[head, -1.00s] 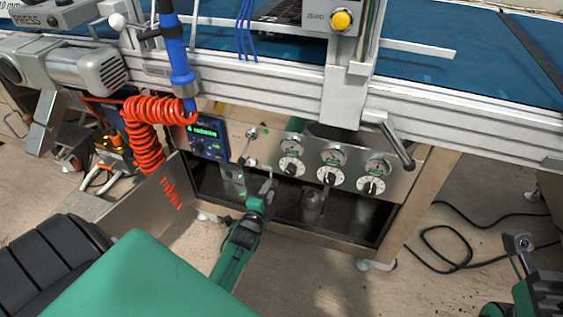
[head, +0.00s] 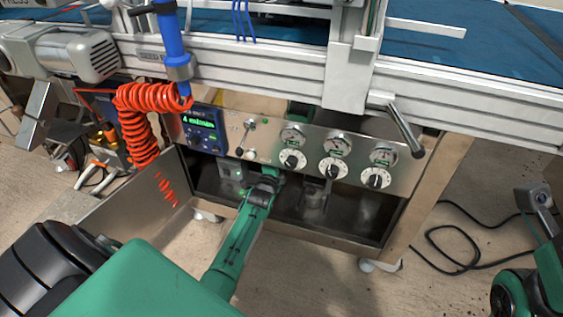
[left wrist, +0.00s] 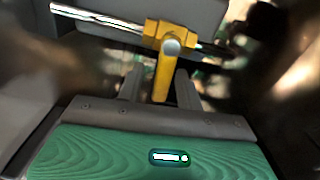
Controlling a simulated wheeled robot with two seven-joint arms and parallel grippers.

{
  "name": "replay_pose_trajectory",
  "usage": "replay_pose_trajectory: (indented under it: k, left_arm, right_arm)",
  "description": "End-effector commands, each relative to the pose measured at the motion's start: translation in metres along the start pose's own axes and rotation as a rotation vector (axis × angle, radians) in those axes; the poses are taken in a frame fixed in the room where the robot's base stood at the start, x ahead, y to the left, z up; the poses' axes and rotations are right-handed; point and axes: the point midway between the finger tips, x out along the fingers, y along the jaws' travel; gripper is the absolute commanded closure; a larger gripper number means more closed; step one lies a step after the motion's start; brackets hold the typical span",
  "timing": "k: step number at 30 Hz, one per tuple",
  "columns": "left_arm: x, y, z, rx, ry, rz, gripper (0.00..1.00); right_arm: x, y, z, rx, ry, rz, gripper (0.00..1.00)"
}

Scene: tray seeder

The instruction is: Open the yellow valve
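The yellow valve (left wrist: 172,47) sits on a shiny metal pipe in the left wrist view, its lever hanging down toward my fingers. My left gripper (left wrist: 157,88) has one finger on each side of the lever's lower part. The fingers are apart; I cannot tell whether either touches the lever. In the head view my left gripper (head: 266,178) reaches into the open cabinet under the control panel, and the valve is hidden there. My right gripper (head: 538,196) is at the right edge, with its fingers not clear.
The steel control panel (head: 225,150) with dials, a small lever and a blue display (head: 202,130) is just above my left gripper. A red coiled hose (head: 138,128) hangs at left. A grey handle (head: 405,130) juts out at right. A black cable (head: 440,240) lies on the floor.

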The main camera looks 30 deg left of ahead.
Motion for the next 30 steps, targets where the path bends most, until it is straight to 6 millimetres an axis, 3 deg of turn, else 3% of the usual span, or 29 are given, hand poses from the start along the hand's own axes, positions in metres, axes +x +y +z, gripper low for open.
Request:
replay_pose_trajectory:
  k: [13, 14, 19, 30]
  left_arm:
    - [0.0111, -0.0008, 0.0002, 0.0, 0.0, 0.0, 0.64]
    - [0.0111, -0.0007, 0.0002, 0.0, 0.0, 0.0, 0.66]
    - [0.0109, -0.0006, 0.0002, 0.0, 0.0, 0.0, 0.99]
    - [0.0107, -0.0039, 0.0, -0.035, 0.0, 0.001, 1.0]
  right_arm:
    - [0.002, 0.0011, -0.0004, -0.001, 0.008, 0.003, 0.64]
    - [0.002, 0.0011, -0.0004, -0.001, 0.008, 0.003, 0.64]
    - [0.002, 0.0011, -0.0004, -0.001, 0.009, 0.003, 0.64]
    - [0.0074, 0.0015, -0.0014, -0.002, 0.017, 0.002, 0.64]
